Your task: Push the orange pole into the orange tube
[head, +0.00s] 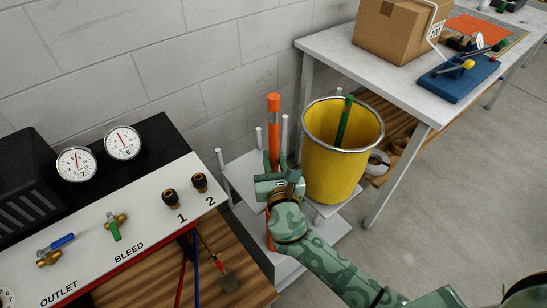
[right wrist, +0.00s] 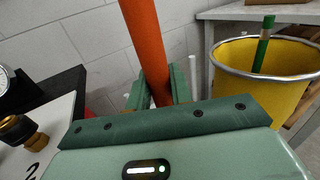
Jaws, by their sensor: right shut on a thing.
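The orange pole (head: 273,130) stands nearly upright in front of the grey block wall, its top rising above my right gripper (head: 274,166). In the right wrist view the pole (right wrist: 145,42) passes between the two green fingers (right wrist: 158,88), which are shut on it. A strip of orange also shows below the gripper in the head view, mostly hidden by it. I cannot tell whether that strip is the pole's lower part or the orange tube, and I see no separate tube. My left gripper is out of view.
White upright pegs (head: 222,165) of a stand surround the pole. A yellow bin (head: 335,170) holding a green pole (head: 343,120) stands close on the right. A gauge panel (head: 150,215) is at left. A grey table (head: 400,85) with a cardboard box (head: 398,28) is behind.

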